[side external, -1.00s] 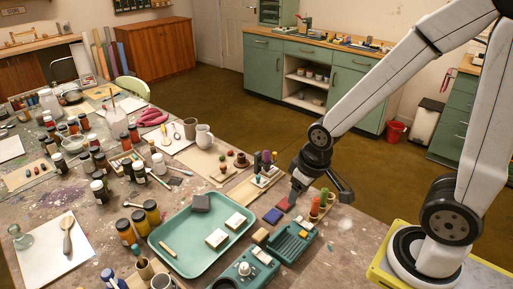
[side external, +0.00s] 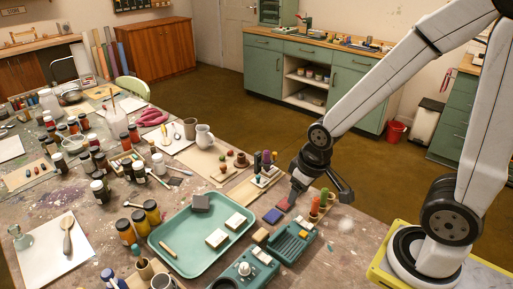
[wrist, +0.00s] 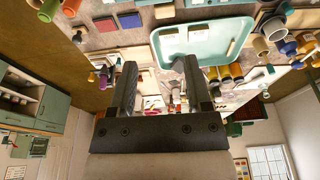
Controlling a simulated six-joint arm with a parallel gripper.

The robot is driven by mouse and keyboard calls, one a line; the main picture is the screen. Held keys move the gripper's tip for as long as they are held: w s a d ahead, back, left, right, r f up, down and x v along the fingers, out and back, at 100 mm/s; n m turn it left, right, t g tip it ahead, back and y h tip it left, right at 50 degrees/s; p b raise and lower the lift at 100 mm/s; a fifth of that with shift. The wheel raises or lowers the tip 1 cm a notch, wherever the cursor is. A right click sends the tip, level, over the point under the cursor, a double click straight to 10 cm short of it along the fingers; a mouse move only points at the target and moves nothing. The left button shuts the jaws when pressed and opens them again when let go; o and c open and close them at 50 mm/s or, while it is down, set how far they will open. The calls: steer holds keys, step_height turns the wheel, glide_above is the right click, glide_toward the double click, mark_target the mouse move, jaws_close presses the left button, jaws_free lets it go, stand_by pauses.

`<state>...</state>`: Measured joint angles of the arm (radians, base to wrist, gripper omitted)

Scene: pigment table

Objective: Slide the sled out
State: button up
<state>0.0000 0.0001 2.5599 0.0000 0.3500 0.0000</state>
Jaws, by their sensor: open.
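My gripper (side external: 294,203) hangs over the near right part of the table, and its jaws are apart in the wrist view (wrist: 156,72) with nothing held between them. A pale wooden board (side external: 237,195) lies left of it, with a light block bearing purple and olive pegs (side external: 265,163) at its far end. This block may be the sled, but I cannot tell for sure. The purple pegs also show in the wrist view (wrist: 104,76), left of the jaws. A teal ridged unit (side external: 292,241) stands in front of the gripper.
A teal tray (side external: 180,252) with several blocks lies left of the gripper; a blue pad (side external: 272,216) and a red pad (side external: 284,204) lie close below it. Upright coloured pegs (side external: 316,207) stand just right. A second teal unit with a knob (side external: 244,270) is nearer.

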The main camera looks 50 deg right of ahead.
steer(key=m+h, duration=0.4)
steer(key=m, duration=1)
glide_above(258, 176)
steer(key=s+a, duration=0.1)
steer(key=a, duration=0.2)
step_height(258, 176, down, 14)
steer(key=shift+s+f+g, duration=0.1)
steer(key=shift+g, duration=0.3)
steer(key=shift+n, duration=0.3)
steer(key=shift+x, duration=3.8)
jaws_close()
